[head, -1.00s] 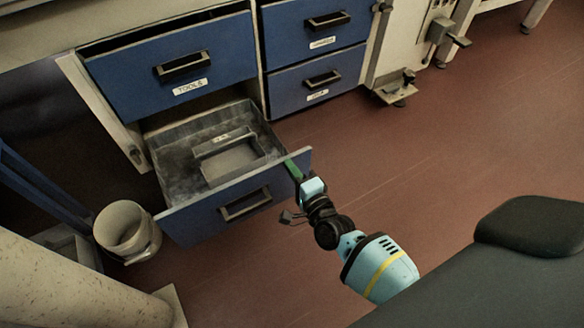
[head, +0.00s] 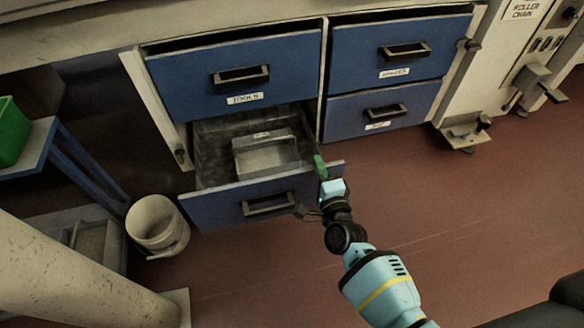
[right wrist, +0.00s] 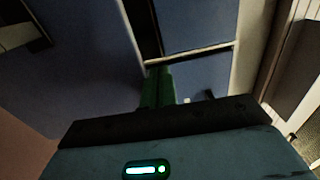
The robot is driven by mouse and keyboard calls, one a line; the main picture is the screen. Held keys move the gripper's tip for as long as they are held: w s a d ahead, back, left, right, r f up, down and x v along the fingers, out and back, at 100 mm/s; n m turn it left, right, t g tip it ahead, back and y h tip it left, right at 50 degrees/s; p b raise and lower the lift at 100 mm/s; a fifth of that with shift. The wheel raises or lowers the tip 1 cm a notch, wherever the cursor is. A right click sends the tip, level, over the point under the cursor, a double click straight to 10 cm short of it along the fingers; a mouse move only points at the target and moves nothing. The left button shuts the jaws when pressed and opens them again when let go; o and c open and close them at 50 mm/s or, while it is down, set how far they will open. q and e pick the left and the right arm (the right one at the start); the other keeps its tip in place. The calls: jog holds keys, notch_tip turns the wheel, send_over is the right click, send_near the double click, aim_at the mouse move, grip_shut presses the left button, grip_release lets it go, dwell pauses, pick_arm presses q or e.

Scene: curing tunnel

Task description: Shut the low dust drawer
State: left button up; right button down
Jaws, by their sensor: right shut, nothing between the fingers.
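The low dust drawer (head: 225,205) has a blue front with a dark handle (head: 268,204) and stands pulled out below the TOOLS drawer. Its grey inside shows, with a metal pan (head: 268,158) in it. My right gripper (head: 320,166) has green fingers, shut and empty, at the right end of the drawer front's top edge. I cannot tell whether they touch it. The fingers also show in the right wrist view (right wrist: 158,86), pointing toward dark blue panels. My left gripper is not in view.
The TOOLS drawer (head: 290,65) overhangs the low drawer and looks slightly open. Two blue drawers (head: 425,45) (head: 350,117) are to the right. A pale bucket (head: 155,225) stands left of the drawer front. A blue-framed stand (head: 85,165) is further left. The red floor (head: 440,215) is clear in front.

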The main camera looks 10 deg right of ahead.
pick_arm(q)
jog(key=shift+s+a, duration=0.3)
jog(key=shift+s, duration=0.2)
pick_arm(e)
jog(key=shift+s+a, duration=0.1)
jog(key=shift+a, duration=0.15)
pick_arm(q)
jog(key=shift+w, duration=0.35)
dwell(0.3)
